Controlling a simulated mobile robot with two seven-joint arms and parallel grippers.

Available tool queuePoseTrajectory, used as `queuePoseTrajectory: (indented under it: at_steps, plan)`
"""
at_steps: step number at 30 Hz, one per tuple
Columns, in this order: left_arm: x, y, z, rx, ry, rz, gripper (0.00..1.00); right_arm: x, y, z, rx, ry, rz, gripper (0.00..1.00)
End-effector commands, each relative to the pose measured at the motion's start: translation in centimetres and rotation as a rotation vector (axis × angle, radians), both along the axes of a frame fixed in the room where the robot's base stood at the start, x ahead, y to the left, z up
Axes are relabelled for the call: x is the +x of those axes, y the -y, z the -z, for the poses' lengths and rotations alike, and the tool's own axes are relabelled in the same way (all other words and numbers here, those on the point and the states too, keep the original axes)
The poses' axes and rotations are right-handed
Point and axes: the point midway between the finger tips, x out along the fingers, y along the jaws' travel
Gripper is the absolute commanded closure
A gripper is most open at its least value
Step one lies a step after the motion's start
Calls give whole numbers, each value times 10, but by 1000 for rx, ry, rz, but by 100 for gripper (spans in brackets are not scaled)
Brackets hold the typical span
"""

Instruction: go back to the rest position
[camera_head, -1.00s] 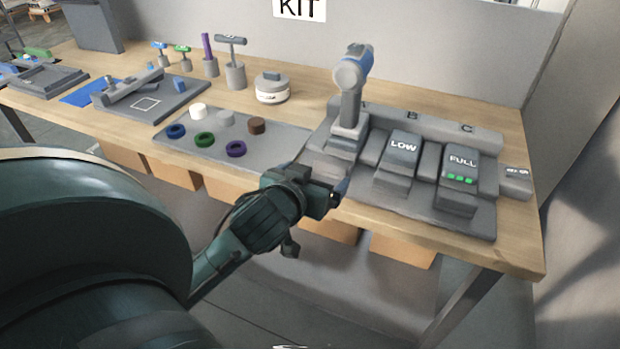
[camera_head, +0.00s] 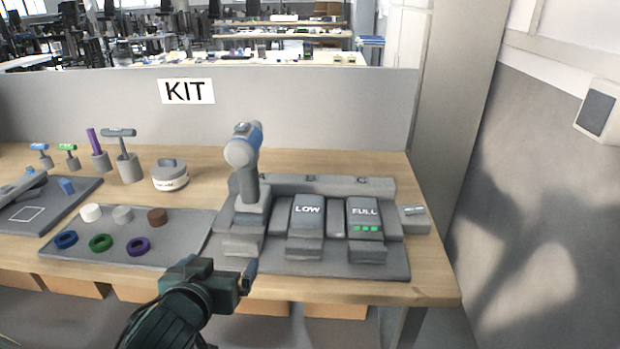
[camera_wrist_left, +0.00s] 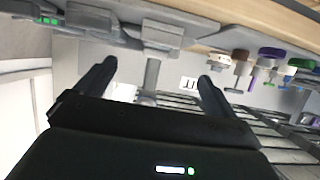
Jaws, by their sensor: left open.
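My left gripper (camera_head: 246,276) is in front of the bench's front edge, just below the charging dock (camera_head: 400,262). In the left wrist view its two fingers (camera_wrist_left: 152,80) are spread apart with nothing between them. A blue and grey drill (camera_head: 243,150) stands upright in the left bay of the dock, apart from the gripper. A battery block marked LOW (camera_head: 307,214) sits in the middle bay and one marked FULL (camera_head: 364,217), with green lights, in the right bay. My right gripper does not show in either view.
A grey mat (camera_head: 180,252) with coloured rings and small cylinders lies left of the dock. Tools in holders (camera_head: 130,168) and a round container (camera_head: 170,176) stand behind it. A grey panel with a KIT sign (camera_head: 187,91) closes the back. Orange bins (camera_head: 75,287) sit under the bench.

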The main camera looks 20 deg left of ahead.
Motion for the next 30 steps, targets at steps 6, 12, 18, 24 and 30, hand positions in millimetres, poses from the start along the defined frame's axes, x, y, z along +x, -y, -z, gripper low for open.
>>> queuePoseTrajectory:
  at_steps: [6,12,18,24,30]
  plan:
    - [-6,25,38,11,-84,117,5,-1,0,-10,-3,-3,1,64]
    - [-51,92,124,-5,-199,381,5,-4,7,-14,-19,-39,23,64]
    - [-97,134,168,-33,-217,503,5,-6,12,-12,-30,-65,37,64]
    - [-105,141,175,-34,-211,522,5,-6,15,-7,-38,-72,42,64]
    - [-104,141,174,-34,-211,521,5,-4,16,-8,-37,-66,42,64]
